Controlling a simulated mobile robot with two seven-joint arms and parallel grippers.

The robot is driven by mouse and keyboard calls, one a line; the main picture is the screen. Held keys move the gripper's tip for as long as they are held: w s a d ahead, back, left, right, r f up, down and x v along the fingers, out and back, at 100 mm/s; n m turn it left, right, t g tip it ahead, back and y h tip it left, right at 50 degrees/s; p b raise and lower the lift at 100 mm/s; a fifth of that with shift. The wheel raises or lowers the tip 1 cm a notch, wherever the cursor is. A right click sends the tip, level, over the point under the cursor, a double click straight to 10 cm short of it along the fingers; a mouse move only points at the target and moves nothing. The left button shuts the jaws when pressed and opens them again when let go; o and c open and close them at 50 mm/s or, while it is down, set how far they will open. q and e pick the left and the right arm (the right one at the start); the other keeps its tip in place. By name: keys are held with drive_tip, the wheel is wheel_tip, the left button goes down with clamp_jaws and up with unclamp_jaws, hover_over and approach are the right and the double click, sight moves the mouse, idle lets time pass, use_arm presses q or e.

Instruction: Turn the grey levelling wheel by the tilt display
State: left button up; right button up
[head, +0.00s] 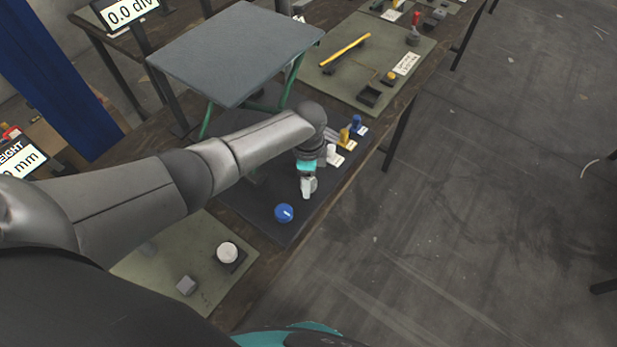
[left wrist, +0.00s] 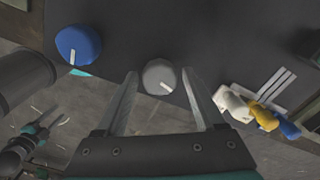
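The grey levelling wheel (left wrist: 157,72) is a round knob with a white mark, seen in the left wrist view. It lies between the fingertips of my left gripper (left wrist: 159,77). The fingers are open on either side, with narrow gaps to the wheel. In the head view my left gripper (head: 307,187) points down over the dark mat and largely covers the wheel. The tilt display (head: 128,11) reads 0.0 div at the upper left. My right gripper (left wrist: 43,131) shows small at the lower left of the left wrist view, its fingers apart and empty, away from the bench.
A blue knob (head: 284,213) stands beside the grey wheel, nearer me. White (head: 332,152), yellow (head: 344,135) and blue (head: 356,122) levers stand in a row beyond it. A raised grey plate (head: 235,52) stands behind.

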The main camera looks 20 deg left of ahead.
use_arm(q)
drive_tip(key=shift+o, duration=0.8)
drive_tip(key=shift+d, duration=0.1)
drive_tip(key=shift+r, duration=0.5)
wheel_tip(320, 180, up, 14)
drive_tip(key=p, duration=0.2)
drive_tip(key=shift+r, duration=0.15)
